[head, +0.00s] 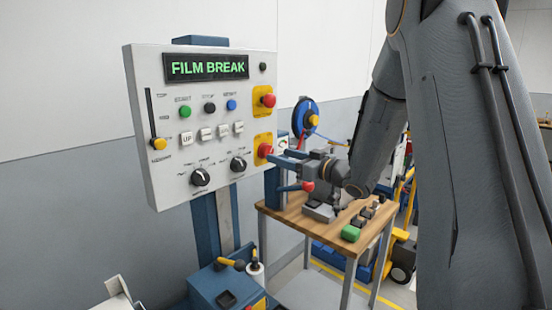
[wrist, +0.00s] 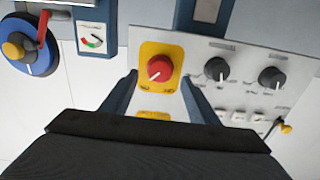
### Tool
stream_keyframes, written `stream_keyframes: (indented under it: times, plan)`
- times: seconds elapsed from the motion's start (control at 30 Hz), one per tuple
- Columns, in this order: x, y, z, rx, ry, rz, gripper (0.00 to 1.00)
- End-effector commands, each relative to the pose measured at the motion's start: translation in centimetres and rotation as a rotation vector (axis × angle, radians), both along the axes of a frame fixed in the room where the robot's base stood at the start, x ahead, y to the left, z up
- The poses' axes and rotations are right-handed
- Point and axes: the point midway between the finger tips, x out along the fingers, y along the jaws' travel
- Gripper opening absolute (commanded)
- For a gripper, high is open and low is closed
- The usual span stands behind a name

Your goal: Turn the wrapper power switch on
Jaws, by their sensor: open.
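The grey control panel (head: 215,125) carries a red rotary knob on a yellow plate (head: 265,150) at its lower right edge; it looks like the power switch. In the wrist view the red knob (wrist: 160,68) sits centred on its yellow plate (wrist: 158,50), with a pale mark on its face. My gripper (wrist: 160,79) is open, with one blue finger on each side of the yellow plate. In the head view my gripper (head: 277,173) is at the panel's lower right edge, close to the knob. I cannot tell whether the fingers touch the knob. The plate's lettering is unreadable.
The panel display (head: 206,67) reads FILM BREAK. A red button (head: 268,100) sits on another yellow plate above. Two black dials (wrist: 217,69) and white buttons are beside the knob. A blue disc with a yellow hub (head: 306,116) is behind, above a wooden-topped table (head: 293,213).

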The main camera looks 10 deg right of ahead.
Motion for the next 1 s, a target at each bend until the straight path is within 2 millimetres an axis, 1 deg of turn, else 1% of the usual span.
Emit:
stream_keyframes:
  times: [0.03,0.13,0.33,0.83,0.93,1.0]
  plan:
    - [-0.7,-0.6,-0.2,0.0,0.0,-0.004,0.55]
    - [-1.8,-1.3,-0.1,0.0,0.0,-0.002,0.55]
    - [-3.0,-2.0,-0.1,0.001,0.001,0.0,0.55]
    - [-2.9,-1.9,-0.2,-0.01,0.011,-0.017,0.55]
    - [-2.5,-2.1,-1.0,-0.041,0.049,-0.073,0.55]
    - [-2.4,-2.2,-1.9,-0.077,0.095,-0.134,0.55]
